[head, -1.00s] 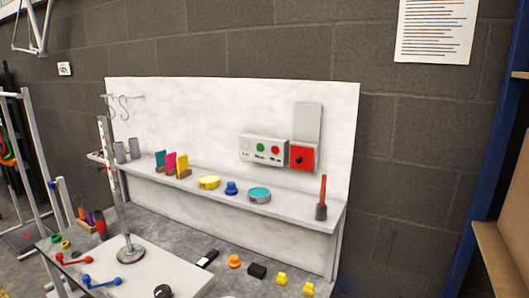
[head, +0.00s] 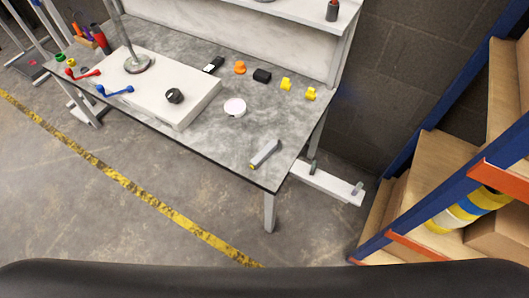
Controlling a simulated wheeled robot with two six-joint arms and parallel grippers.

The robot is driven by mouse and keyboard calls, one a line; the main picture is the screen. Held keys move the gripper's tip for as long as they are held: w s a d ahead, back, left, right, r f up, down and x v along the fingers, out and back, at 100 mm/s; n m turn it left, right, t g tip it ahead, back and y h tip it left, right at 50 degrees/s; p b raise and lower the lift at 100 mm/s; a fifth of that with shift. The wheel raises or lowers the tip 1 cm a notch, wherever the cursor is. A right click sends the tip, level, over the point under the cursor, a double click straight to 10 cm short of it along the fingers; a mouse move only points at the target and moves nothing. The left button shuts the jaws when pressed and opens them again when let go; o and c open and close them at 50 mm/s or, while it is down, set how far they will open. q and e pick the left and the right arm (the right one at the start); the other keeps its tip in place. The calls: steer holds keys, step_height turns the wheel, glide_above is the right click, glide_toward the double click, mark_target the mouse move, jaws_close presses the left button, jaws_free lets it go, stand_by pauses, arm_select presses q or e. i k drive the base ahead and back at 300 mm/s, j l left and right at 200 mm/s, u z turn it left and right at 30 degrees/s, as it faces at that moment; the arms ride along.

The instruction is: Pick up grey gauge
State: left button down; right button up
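A grey handheld tool with a yellow tip (head: 266,152), which looks like the grey gauge, lies on the grey worktable (head: 215,135) near its front right corner. It lies at a slant, its yellow end toward the table's front edge. Nothing touches it. Neither of my grippers shows in the head view.
A white round item (head: 235,107) lies behind and left of the gauge. A white box (head: 150,92) carries a black round part (head: 175,96) and a stand. Yellow pieces (head: 286,84), a black block (head: 262,76) and an orange piece (head: 240,67) line the back. Shelving (head: 445,200) stands right.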

mark_target(263, 154)
steer(key=i+j, duration=0.25)
steer(key=j, duration=0.15)
steer(key=i+j+z, duration=0.25)
steer(key=j+z, duration=0.55)
steer(key=i+j, duration=0.05)
steer(key=j, duration=0.05)
